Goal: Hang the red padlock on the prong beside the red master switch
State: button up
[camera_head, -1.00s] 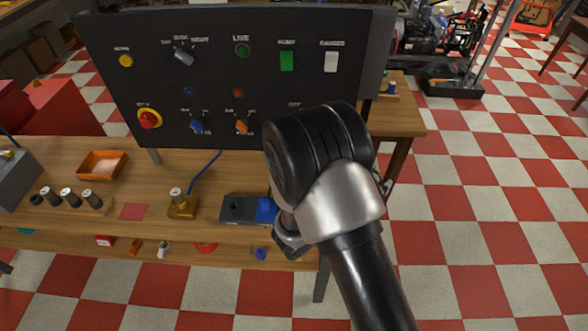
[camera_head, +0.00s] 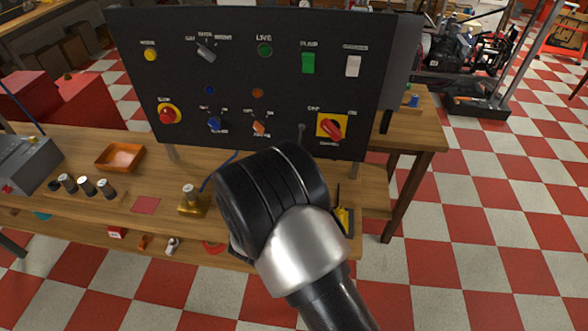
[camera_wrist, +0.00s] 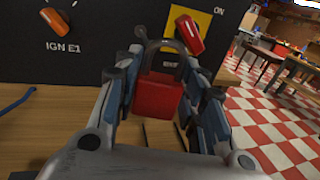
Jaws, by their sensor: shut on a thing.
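My gripper (camera_wrist: 163,68) is shut on the red padlock (camera_wrist: 157,97) in the wrist view. The padlock is upright, with its dark shackle on top, between the blue-padded fingers. Behind and to the right of the shackle is the red master switch (camera_wrist: 188,33) on its yellow plate. The switch also shows in the head view (camera_head: 331,127), low on the right of the black panel. A grey prong (camera_head: 302,131) stands just left of the yellow plate. In the wrist view the padlock appears close below the switch, but the gap to the panel is unclear. My wrist hides the padlock in the head view.
The black panel (camera_head: 230,75) stands on the wooden bench and carries several other knobs and switches. On the bench are an orange tray (camera_head: 120,157), a brass-coloured block (camera_head: 192,202) and several small cylinders. Open checkered floor lies to the right.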

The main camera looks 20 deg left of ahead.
jog(key=w+a+f+b, duration=0.1)
jog(key=w+a+b, duration=0.1)
jog(key=w, duration=0.7)
jog(key=shift+f+b, duration=0.4)
jog(key=shift+b, duration=0.1)
dwell(0.4)
jog(key=shift+w+a, duration=0.1)
jog(key=shift+w, duration=0.05)
dwell(0.5)
jog(key=o, duration=1.2)
